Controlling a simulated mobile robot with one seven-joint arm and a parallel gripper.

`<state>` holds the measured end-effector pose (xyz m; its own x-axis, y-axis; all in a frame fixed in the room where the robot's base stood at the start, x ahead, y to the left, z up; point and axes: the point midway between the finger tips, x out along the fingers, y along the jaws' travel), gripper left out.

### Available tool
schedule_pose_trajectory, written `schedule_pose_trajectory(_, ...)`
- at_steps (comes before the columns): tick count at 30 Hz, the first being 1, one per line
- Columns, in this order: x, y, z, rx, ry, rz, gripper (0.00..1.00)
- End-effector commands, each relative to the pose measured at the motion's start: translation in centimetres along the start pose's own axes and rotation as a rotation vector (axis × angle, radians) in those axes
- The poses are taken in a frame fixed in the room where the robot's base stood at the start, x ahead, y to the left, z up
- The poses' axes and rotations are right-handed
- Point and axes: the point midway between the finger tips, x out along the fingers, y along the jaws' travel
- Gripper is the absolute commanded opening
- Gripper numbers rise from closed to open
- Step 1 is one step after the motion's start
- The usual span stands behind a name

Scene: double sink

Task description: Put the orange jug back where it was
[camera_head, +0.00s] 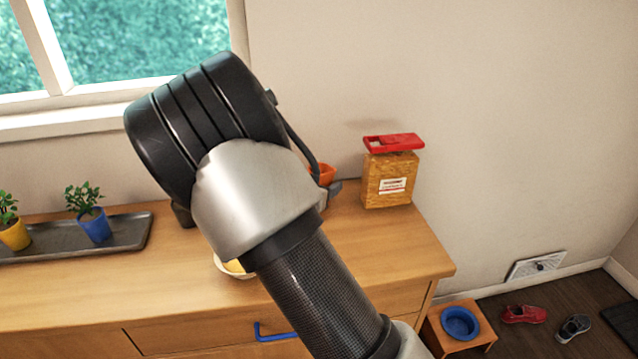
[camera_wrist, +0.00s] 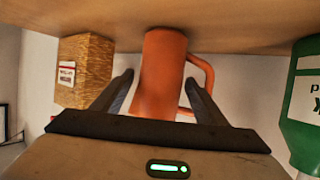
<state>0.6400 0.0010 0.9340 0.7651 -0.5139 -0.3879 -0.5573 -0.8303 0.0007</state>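The orange jug (camera_wrist: 162,72) stands between the two fingers of my gripper (camera_wrist: 159,78) in the wrist view, which shows the counter at the top. The jug's base meets the counter surface, and its handle points right. My fingers lie on either side of it, spread, with a gap visible on the left. The gripper looks open around the jug. In the head view only a small orange part of the jug (camera_head: 325,173) shows behind my arm; most of the jug and gripper is hidden there.
A tan box (camera_head: 388,180) with a red lid stands right of the jug. A green bottle (camera_wrist: 306,100) is on the jug's other side. A tray (camera_head: 130,235) with potted plants is at the left. A bowl (camera_head: 232,268) is partly hidden by my arm.

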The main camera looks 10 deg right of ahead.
Motion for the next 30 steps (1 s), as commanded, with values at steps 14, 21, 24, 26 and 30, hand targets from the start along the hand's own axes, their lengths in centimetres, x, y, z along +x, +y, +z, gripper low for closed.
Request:
schedule_pose_trajectory(14, -3.1, -0.1, -0.6, 0.001, -0.001, -0.004, 0.66)
schedule_pose_trajectory(21, -8.4, -0.1, -0.6, 0.002, -0.001, -0.003, 0.66)
schedule_pose_trajectory(24, -10.1, -0.1, -0.5, 0.001, -0.001, -0.003, 0.66)
schedule_pose_trajectory(26, -10.9, -0.1, -0.5, 0.0, -0.001, -0.003, 0.66)
schedule_pose_trajectory(30, -11.9, -0.1, -0.4, 0.004, -0.005, -0.005, 0.66)
